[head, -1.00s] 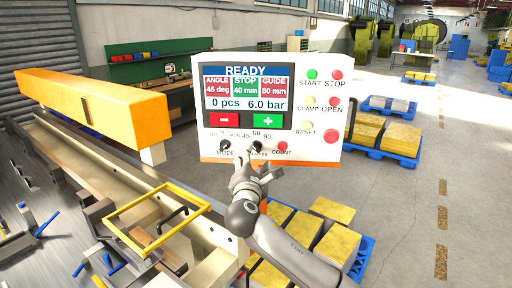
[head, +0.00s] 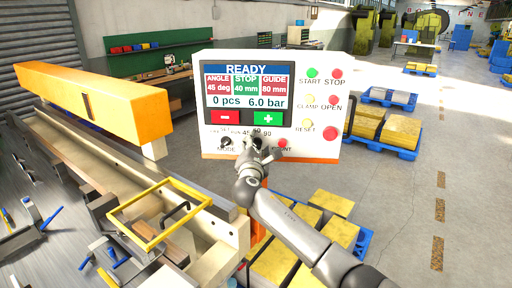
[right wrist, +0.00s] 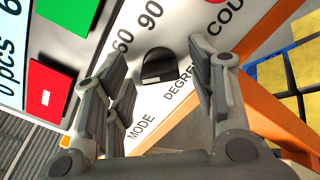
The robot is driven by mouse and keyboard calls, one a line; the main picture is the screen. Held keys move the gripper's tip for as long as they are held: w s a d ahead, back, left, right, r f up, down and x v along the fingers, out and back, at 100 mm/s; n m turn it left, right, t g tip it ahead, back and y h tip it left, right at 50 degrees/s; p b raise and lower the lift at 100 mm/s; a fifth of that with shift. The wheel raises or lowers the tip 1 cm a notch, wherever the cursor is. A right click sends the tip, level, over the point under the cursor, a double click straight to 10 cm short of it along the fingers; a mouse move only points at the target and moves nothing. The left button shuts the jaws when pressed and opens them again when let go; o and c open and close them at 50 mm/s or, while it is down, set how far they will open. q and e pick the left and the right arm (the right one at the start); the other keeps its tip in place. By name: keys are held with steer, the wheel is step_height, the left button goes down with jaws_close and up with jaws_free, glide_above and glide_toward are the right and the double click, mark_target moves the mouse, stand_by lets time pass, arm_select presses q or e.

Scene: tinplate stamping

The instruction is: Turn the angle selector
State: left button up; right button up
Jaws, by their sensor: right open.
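The angle selector (right wrist: 160,66) is a dark knob on the white panel, beside the 60, 90 and DEGREES lettering. In the right wrist view it lies between the spread fingers, and I see no finger touching it. In the head view my right gripper (head: 262,151) is at the panel's lower edge and partly covers the knob. The gripper is open and empty. The display (head: 246,91) reads READY, ANGLE 45 deg. My left gripper is not in view.
The mode knob (head: 226,141) is left of my gripper and the red count button (head: 283,143) is right of it. A yellow frame (head: 160,212) and the long machine bed are at lower left. Yellow-topped stacks (head: 310,237) stand below the panel.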

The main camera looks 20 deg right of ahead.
steer(key=shift+c, duration=0.2)
steer(key=c, duration=1)
steer(key=shift+f, duration=0.1)
steer(key=shift+f+m+b, duration=0.1)
steer(key=shift+m+b, duration=7.6)
steer(key=shift+m, duration=1.2)
